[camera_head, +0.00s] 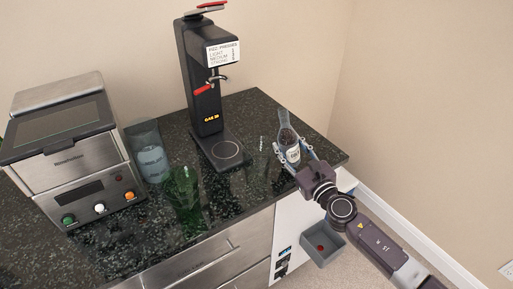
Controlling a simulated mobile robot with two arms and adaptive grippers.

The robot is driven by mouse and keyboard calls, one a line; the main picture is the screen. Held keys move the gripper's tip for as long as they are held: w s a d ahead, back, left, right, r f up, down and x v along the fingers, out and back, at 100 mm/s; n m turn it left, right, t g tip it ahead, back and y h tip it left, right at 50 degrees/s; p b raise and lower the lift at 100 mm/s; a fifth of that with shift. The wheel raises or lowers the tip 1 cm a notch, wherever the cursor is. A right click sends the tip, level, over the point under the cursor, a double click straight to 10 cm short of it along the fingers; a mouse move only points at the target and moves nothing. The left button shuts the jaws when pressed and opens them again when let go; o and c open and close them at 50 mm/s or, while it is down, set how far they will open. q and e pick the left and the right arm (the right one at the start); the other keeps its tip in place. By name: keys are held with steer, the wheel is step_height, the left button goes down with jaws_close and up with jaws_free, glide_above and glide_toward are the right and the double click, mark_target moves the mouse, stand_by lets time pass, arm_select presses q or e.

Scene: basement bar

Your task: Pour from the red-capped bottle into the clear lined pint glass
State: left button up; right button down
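A clear bottle (287,133) with dark contents and a white label stands near the right end of the dark counter. No red cap shows on it. My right gripper (291,146) reaches in from the lower right, with one finger on each side of the bottle. I cannot tell whether the fingers touch it. A clear glass (147,139) with a pale greyish band stands at the left, beside the steel machine; I cannot make out lines on it. A green see-through glass (185,196) stands in front of it. My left gripper is not in view.
A black tap dispenser (194,70) with a red lever stands at the back middle. A steel machine (74,151) with coloured knobs fills the left. A grey open bin (322,244) with a small red thing inside is below the counter's right end.

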steer(key=n, duration=0.1)
steer(key=b, duration=0.1)
steer(key=n+b, duration=0.1)
steer(key=shift+w+d+f+n, duration=0.1)
steer(key=shift+w+d+n, duration=0.15)
steer(key=shift+d+n, duration=0.1)
steer(key=shift+d+f+n+y+b, duration=0.1)
steer(key=shift+n+y+b, duration=0.4)
steer(key=shift+n+b, duration=0.55)
steer(key=shift+w+d+r+n, duration=0.25)
steer(key=shift+r+n, duration=0.25)
steer(key=shift+n, duration=0.2)
steer(key=n+b, duration=0.1)
steer(key=w+d+r+n+b, duration=0.1)
steer(key=shift+d+n+y+b, duration=0.2)
steer(key=shift+n+y+b, duration=0.1)
steer(key=shift+w+d+r+n, duration=0.15)
steer(key=shift+r+n, duration=0.2)
steer(key=shift+r, duration=0.1)
steer(key=shift+w+d+r+n, duration=0.1)
steer(key=shift+d+r+n, duration=0.05)
steer(key=shift+r+n, duration=0.25)
steer(key=shift+d+r+n+y, duration=0.15)
steer(key=shift+r+n+y, duration=0.35)
steer(key=shift+r+n, duration=1.2)
steer(key=shift+r+n+p, duration=0.45)
steer(key=shift+r+p, duration=0.15)
steer(key=shift+p, duration=0.1)
